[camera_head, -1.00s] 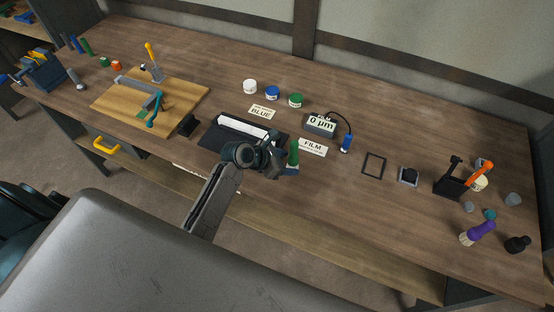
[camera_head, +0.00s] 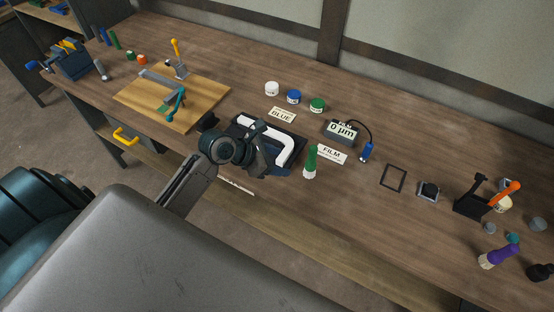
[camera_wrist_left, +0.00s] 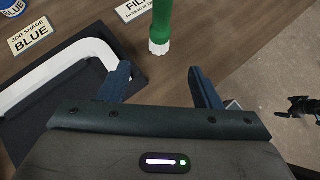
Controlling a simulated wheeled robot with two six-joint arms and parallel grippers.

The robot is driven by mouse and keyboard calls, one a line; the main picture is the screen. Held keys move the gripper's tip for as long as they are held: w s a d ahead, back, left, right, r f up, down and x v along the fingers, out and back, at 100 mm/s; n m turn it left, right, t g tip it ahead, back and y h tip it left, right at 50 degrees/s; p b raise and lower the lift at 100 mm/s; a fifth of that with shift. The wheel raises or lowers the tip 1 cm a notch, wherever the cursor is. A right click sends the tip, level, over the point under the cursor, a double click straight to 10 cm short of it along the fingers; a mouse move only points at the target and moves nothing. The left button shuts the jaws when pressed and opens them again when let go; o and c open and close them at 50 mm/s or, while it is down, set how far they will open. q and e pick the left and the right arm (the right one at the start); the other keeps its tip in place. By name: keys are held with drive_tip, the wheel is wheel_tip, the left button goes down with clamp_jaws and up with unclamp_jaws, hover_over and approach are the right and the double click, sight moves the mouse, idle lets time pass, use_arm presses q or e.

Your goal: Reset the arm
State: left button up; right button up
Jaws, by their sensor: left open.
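My left gripper (camera_head: 282,166) is open and empty over the front part of the workbench, and its fingers show apart in the left wrist view (camera_wrist_left: 160,80). A brush with a green handle and white bristles (camera_head: 312,160) stands upright just to the right of it, bristles down. It also shows beyond the open fingers in the left wrist view (camera_wrist_left: 160,28), clear of both. A white bent frame (camera_head: 285,139) lies on a dark tray (camera_head: 299,146), partly hidden behind my left gripper. My right gripper is not seen in the head view.
A wooden board (camera_head: 215,92) with a clamp-like tool is at the left. Paint jars, including a blue one (camera_head: 294,97), stand behind the tray. A gauge (camera_head: 341,131) and a FILM card (camera_head: 332,154) are right of it. A purple-handled brush (camera_head: 497,257) is at the far right.

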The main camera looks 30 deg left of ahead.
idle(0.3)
use_arm(q)
drive_tip(key=s+a+f+m+g+y, duration=0.2)
drive_tip(key=s+m+y, duration=0.2)
drive_tip(key=s+m, duration=0.85)
drive_tip(key=s+a+f+m+g+y, duration=0.1)
drive_tip(key=s+m+y, duration=0.2)
drive_tip(key=s+m, duration=0.95)
drive_tip(key=w+a+f+m+g+b, duration=0.1)
drive_tip(key=a+f+m+b, duration=0.1)
drive_tip(key=f, duration=1.6)
drive_tip(key=w+a+f+m+g+b, duration=0.1)
drive_tip(key=f+b, duration=0.2)
drive_tip(key=f, duration=1.6)
drive_tip(key=s+a+f+g+b, duration=0.1)
drive_tip(key=s+f+b, duration=0.2)
drive_tip(key=s+f, duration=1.4)
wheel_tip(320, 180, down, 3)
drive_tip(key=shift+s+a+f, duration=0.2)
drive_tip(key=shift+s, duration=0.05)
